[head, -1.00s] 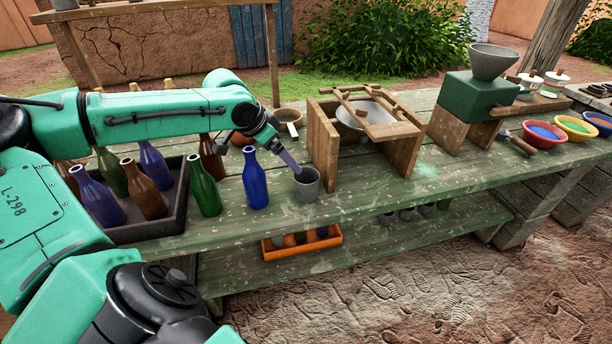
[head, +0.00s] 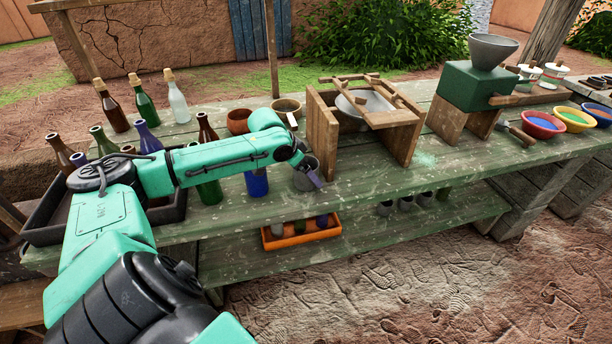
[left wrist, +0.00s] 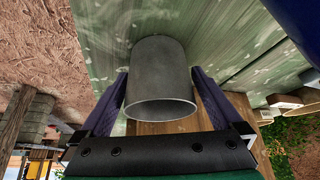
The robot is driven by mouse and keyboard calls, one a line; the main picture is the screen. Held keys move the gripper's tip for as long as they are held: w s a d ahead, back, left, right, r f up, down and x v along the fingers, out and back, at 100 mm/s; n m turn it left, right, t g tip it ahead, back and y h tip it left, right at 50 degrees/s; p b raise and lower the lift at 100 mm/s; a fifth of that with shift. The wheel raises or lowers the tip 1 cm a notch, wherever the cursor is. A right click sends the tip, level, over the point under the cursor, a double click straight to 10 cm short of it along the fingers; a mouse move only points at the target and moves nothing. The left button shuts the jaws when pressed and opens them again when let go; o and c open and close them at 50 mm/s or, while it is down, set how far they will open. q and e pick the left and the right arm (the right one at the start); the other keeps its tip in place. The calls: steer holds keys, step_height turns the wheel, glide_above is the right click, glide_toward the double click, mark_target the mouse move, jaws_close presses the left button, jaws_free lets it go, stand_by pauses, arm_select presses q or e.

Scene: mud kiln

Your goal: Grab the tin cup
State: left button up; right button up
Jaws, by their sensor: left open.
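The tin cup (head: 301,181) is a plain grey cylinder standing on the green plank table, in front of the wooden stand. In the head view my left gripper (head: 310,173) is at the cup, and a purple finger covers part of its right side. In the left wrist view the cup (left wrist: 158,80) lies between the two purple fingers (left wrist: 160,74), its open rim towards the camera. The fingers are open, one on each side of the cup; a small gap shows at its sides. My right gripper is not in view.
A blue bottle (head: 257,183) stands just left of the cup, with a green bottle (head: 210,190) and a bottle crate (head: 40,232) further left. The wooden stand (head: 322,140) is close behind and right. Front table planks right of the cup are clear.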

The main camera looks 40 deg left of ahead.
arm_select(q)
steer(key=shift+s+r, duration=0.1)
steer(key=c, duration=1.1)
steer(key=shift+c, duration=0.3)
